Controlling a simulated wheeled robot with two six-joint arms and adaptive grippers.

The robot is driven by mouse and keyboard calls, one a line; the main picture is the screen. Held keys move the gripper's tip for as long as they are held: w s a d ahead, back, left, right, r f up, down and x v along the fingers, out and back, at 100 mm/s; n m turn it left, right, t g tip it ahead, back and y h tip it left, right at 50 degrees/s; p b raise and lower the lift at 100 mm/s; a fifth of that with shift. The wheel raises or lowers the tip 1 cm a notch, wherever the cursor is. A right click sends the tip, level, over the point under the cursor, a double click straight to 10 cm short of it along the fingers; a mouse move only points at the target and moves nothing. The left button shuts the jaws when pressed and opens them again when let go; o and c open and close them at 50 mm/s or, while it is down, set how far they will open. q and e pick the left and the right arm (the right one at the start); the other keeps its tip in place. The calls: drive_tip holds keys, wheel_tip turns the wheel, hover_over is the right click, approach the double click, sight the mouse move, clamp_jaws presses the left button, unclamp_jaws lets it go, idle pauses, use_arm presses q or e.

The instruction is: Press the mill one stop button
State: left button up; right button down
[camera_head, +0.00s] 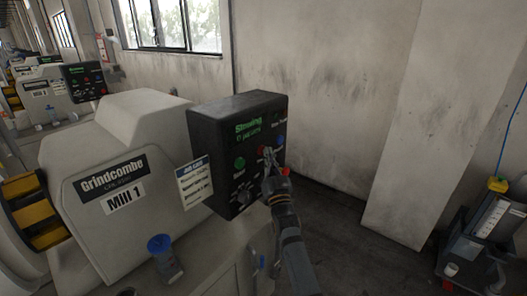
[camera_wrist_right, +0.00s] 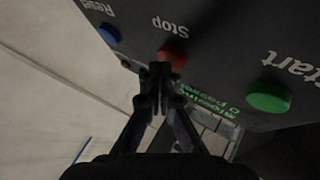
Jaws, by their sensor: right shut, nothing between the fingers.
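The mill one control box (camera_head: 222,130) is black, with green lit text whose wording is hard to read. It stands at the right end of the machine labelled Mill 1 (camera_head: 124,200). The red Stop button (camera_wrist_right: 174,54) sits between the green Start button (camera_wrist_right: 269,96) and the blue Reset button (camera_wrist_right: 110,35) in the right wrist view. My right gripper (camera_head: 268,156) is shut and empty, its fingertips (camera_wrist_right: 155,72) at the lower edge of the red button. I cannot tell whether they touch it. In the head view the gripper partly hides the button. My left gripper is not in view.
A job card (camera_head: 194,183) stands at the left side of the box. A second mill (camera_head: 48,96) stands farther back left.

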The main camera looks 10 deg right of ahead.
drive_tip(key=shift+s+d+p, duration=0.4)
drive_tip(key=shift+s+d, duration=0.05)
drive_tip(key=shift+s, duration=0.05)
drive_tip(key=s+d+p, duration=0.1)
drive_tip(key=s, duration=0.1)
drive_tip(key=s+d+p, duration=0.1)
drive_tip(key=s+d, duration=0.1)
drive_tip(key=shift+p, duration=0.35)
idle(0.4)
